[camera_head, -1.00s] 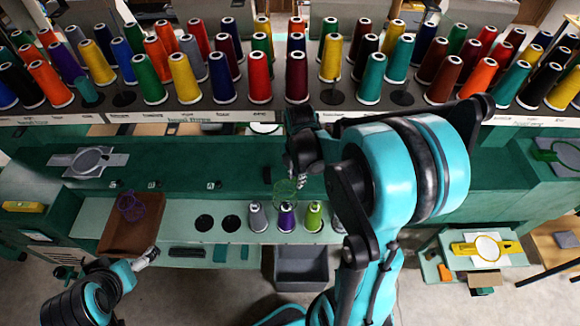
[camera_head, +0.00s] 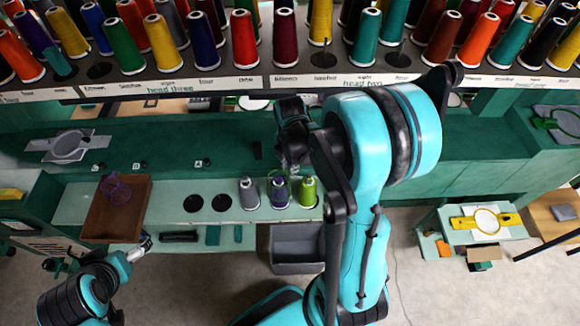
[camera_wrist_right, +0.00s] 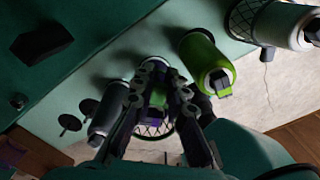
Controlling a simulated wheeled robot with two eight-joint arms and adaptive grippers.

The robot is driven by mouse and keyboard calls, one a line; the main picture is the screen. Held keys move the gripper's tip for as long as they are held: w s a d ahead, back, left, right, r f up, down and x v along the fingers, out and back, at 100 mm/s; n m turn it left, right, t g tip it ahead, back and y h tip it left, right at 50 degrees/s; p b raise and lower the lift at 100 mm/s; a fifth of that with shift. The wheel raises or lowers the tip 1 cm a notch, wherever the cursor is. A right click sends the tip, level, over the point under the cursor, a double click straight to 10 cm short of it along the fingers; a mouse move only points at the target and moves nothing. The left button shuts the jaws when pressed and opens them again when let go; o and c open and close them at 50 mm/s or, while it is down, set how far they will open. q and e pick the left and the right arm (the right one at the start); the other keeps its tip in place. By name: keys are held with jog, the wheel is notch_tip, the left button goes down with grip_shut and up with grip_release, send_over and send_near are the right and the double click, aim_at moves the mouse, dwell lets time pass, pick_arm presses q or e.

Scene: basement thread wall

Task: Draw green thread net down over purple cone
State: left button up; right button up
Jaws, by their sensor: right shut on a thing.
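The purple cone (camera_head: 280,197) stands upright on the pale shelf, between a grey cone and a lime-green cone. The green thread net (camera_head: 277,175) shows as a thin ring around the purple cone's top. My right gripper (camera_head: 290,167) is above it, shut on the net. In the right wrist view my fingers (camera_wrist_right: 160,92) are over the purple cone (camera_wrist_right: 158,98), and a mesh rim (camera_wrist_right: 155,131) shows around it. How far down the net sits is hidden by the fingers. My left gripper (camera_head: 141,247) is at the lower left, away from the cones; its jaws are too small to judge.
The grey cone (camera_head: 249,194) and lime-green cone (camera_head: 308,192) stand close on either side. A netted pale cone (camera_wrist_right: 284,24) shows in the wrist view. A brown tray (camera_head: 117,218) with a purple net (camera_head: 115,189) lies left. A grey bin (camera_head: 297,249) is below the shelf.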

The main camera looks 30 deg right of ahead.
jog(key=shift+f+b, duration=2.5)
jog(key=shift+f, duration=0.5)
jog(key=shift+f, duration=0.15)
jog(key=shift+f+b, duration=0.25)
jog(key=shift+b, duration=0.25)
jog(key=o, duration=0.8)
jog(key=shift+r, duration=0.1)
jog(key=shift+r, duration=0.1)
